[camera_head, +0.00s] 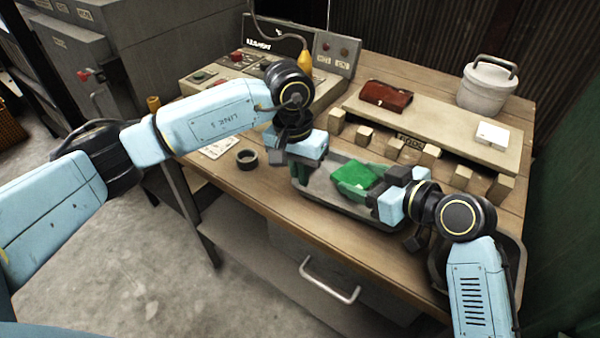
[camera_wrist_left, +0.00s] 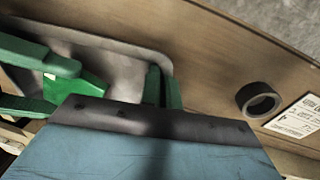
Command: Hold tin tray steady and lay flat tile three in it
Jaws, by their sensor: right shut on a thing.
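The tin tray (camera_head: 318,187) is a grey, shallow, rounded tray on the wooden bench. My left gripper (camera_head: 290,172) points down at the tray's left end. In the left wrist view its two green fingers (camera_wrist_left: 163,88) stand close together, one on each side of the tray's rim (camera_wrist_left: 125,50); I cannot tell whether they grip it. My right gripper (camera_head: 357,180) is at the tray's right part, its green fingers shut on a flat bright green tile (camera_head: 358,174). The tile (camera_wrist_left: 88,92) is over the tray; whether it touches the floor is unclear.
A dark ring (camera_head: 247,159) and a paper label (camera_head: 217,148) lie left of the tray.

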